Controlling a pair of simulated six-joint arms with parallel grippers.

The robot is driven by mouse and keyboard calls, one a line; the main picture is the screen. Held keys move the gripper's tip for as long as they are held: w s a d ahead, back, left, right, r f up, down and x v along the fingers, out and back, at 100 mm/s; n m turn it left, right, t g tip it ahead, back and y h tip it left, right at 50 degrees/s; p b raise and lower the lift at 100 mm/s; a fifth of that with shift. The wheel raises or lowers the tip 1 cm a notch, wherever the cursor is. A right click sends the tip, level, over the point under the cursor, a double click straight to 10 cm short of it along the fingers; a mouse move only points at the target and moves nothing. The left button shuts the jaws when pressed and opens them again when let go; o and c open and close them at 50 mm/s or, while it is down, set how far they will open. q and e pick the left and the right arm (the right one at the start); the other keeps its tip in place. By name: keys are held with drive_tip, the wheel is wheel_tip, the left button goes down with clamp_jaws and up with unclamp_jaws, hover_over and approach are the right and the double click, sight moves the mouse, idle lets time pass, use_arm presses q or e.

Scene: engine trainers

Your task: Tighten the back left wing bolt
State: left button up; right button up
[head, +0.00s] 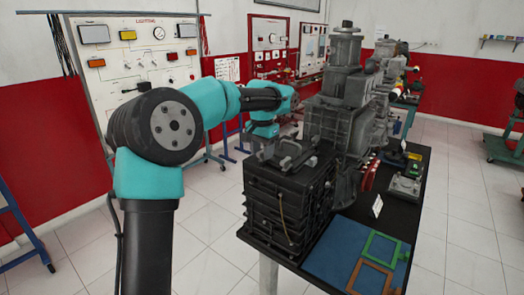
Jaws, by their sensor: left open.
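A dark ribbed engine block (285,215) stands at the near left end of the black table. Small grey raised fittings (290,163) sit on its top, but they are too small to tell clearly which one is the back left wing bolt. My left arm reaches over from the left, and my left gripper (263,154) is open just above the back left part of the block's top. Whether its fingers touch or surround a bolt cannot be told. My right gripper is not in view.
A tall grey engine assembly (341,110) stands right behind the block. A blue mat (340,252), a green frame (383,248) and an orange frame (369,277) lie on the table's near right side. A lighting panel (140,62) stands behind my left arm.

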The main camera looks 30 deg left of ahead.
sight(262, 151)
use_arm(q)
wheel_tip(262, 151, up, 17)
drive_tip(key=shift+r, duration=0.2)
idle(0.7)
idle(0.5)
